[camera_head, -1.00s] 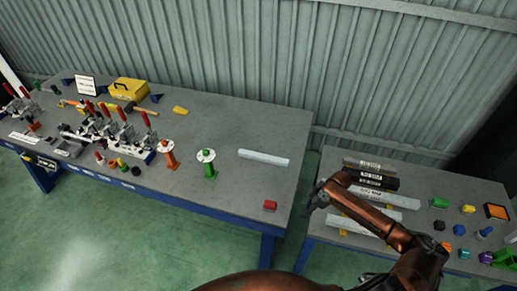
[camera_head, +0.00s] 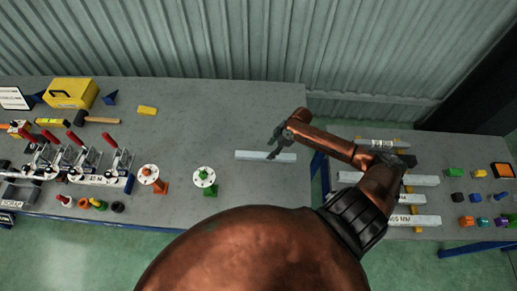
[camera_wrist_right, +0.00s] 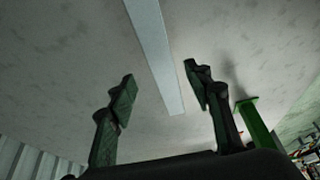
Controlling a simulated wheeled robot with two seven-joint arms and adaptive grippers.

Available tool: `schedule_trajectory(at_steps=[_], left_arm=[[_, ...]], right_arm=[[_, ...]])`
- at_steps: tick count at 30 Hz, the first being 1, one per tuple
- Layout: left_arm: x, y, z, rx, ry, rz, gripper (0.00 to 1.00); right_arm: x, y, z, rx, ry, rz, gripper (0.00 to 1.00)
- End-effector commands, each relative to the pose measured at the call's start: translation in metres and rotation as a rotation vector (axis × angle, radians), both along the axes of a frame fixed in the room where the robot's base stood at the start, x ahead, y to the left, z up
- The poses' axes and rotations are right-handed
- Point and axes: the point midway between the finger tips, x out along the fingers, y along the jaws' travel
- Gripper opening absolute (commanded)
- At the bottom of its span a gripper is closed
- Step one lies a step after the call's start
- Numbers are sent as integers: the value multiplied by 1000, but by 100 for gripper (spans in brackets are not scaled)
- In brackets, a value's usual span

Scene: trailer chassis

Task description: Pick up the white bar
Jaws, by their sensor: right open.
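The white bar (camera_head: 250,156) lies flat on the grey table near its right end, and part of it is hidden by my right gripper (camera_head: 272,148). In the right wrist view, the white bar (camera_wrist_right: 152,45) runs lengthwise from the top edge to beyond the fingertips. My right gripper (camera_wrist_right: 160,78) is open there, its two dark fingers spread to either side of the bar's line and apart from it. My left gripper is not in view.
A green stand (camera_head: 205,178) and an orange stand (camera_head: 150,175) stand left of the bar; the green one (camera_wrist_right: 256,125) shows beside the fingers. More pale bars (camera_head: 416,220) lie on the right-hand table. A yellow block (camera_head: 147,110) lies further back.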

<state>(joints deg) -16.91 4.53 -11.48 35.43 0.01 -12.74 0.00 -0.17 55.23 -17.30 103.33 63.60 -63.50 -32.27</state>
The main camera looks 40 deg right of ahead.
Motion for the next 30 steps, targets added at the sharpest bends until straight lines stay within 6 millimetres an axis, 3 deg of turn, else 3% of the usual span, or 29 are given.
schedule_trajectory(at_steps=[12,15,21,25,30], left_arm=[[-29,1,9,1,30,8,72],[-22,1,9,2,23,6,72],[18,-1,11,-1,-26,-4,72],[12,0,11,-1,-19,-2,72],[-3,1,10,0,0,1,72]], right_arm=[[30,19,-51,3,11,3,46],[31,20,-62,0,11,3,46],[32,21,-68,-1,11,3,46],[32,22,-68,-2,11,4,45],[32,21,-68,-2,11,4,33]])
